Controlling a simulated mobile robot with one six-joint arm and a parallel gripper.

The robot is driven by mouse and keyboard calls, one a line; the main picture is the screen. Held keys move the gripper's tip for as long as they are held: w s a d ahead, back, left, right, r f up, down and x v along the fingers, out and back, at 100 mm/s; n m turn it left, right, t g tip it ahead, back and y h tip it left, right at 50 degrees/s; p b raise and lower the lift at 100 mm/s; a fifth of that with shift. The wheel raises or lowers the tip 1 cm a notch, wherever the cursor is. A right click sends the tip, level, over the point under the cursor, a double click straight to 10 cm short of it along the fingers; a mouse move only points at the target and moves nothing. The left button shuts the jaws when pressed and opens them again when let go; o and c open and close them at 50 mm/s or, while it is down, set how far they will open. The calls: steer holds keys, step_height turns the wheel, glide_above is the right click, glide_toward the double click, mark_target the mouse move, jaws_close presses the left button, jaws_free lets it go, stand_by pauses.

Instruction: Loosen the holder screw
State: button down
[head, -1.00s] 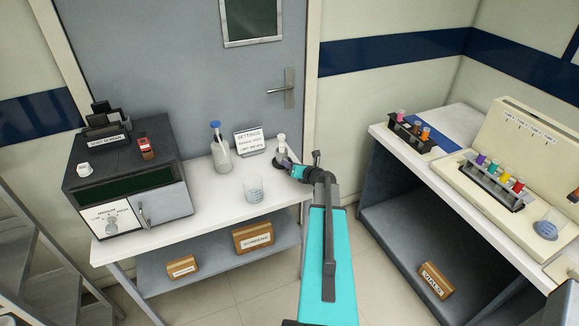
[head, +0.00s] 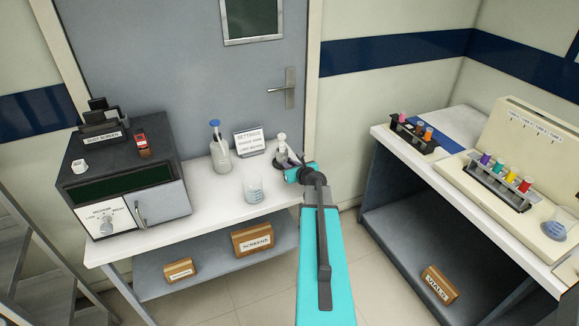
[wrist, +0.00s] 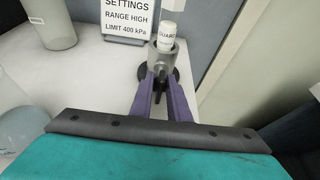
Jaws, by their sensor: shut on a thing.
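The holder (wrist: 163,62) is a grey metal clamp on a dark round base, at the back right of the white bench. A white cylinder (wrist: 167,36) lettered "GUARD" stands upright in it; in the head view this cylinder (head: 282,141) shows small. A dark screw (wrist: 161,83) sits low on the holder's near side. My gripper (wrist: 162,88) reaches it from the front, its two purple fingers shut on the screw, one on each side. In the head view my gripper (head: 289,162) is small and partly hidden by my wrist.
A settings sign (head: 249,140), a blue-capped bottle (head: 220,152) and a beaker (head: 253,190) stand left of the holder. A grey-black instrument (head: 125,180) fills the bench's left. The door and wall are close behind. A second bench (head: 390,140) with tube racks stands right.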

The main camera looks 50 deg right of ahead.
steer(key=c, duration=1.9)
jaws_free()
steer(key=shift+b+v, duration=1.1)
steer(key=shift+v, duration=4.35)
steer(key=shift+s+a+r+p, duration=0.1)
steer(key=shift+s+r+p, duration=0.2)
steer(key=shift+p, duration=0.7)
steer(key=p, duration=0.1)
steer(key=s+p, duration=0.1)
steer(key=p, duration=0.1)
steer(key=shift+s+a+r+p, duration=0.1)
steer(key=shift+a+r+p, duration=0.1)
steer(key=shift+r+p, duration=0.1)
steer(key=shift+s+a+p, duration=0.1)
steer(key=shift+s+p, duration=0.15)
steer(key=shift+p, duration=0.4)
steer(key=shift+s+f, duration=0.1)
